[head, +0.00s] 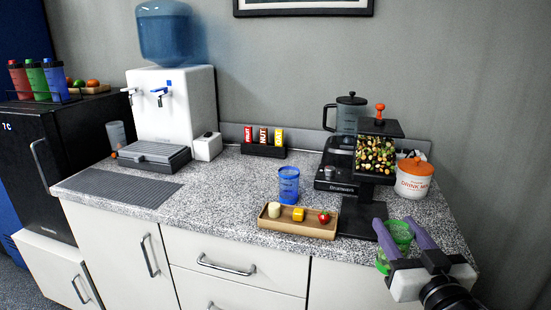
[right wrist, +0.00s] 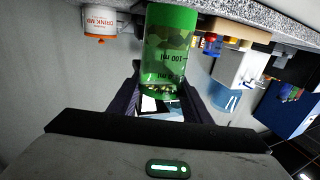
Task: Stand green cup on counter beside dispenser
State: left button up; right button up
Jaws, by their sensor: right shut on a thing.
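The green cup (head: 400,233) is at the right front edge of the counter (head: 225,200), near the foot of the black food dispenser (head: 375,155). My right gripper (head: 396,224) has its purple fingers shut around it. In the right wrist view the cup (right wrist: 168,45) is see-through green with ml marks, between the fingers; mixed pieces show in or through it. I cannot tell whether its base touches the counter. A white water dispenser (head: 175,105) with a blue bottle stands at the back left. My left gripper is not in view.
A wooden tray (head: 297,230) with food pieces and a blue cup (head: 288,185) stand left of the food dispenser. The counter's left middle is clear.

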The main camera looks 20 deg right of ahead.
jog(key=s+a+f+y, duration=0.1)
jog(key=s+a+f, duration=0.1)
jog(key=a, duration=0.3)
jog(key=s+a+f+n+y, duration=0.1)
jog(key=s+a+f, duration=0.2)
jog(key=s+a, duration=0.2)
jog(key=s+a+f+n+y, duration=0.1)
jog(key=s+a+f, duration=0.1)
jog(key=s+a, duration=0.2)
jog(key=shift+a+f+y, duration=0.25)
jog(key=shift+a+y, duration=0.15)
jog(key=shift+a, duration=0.6)
jog(key=shift+s+f, duration=0.1)
jog(key=shift+s, duration=0.05)
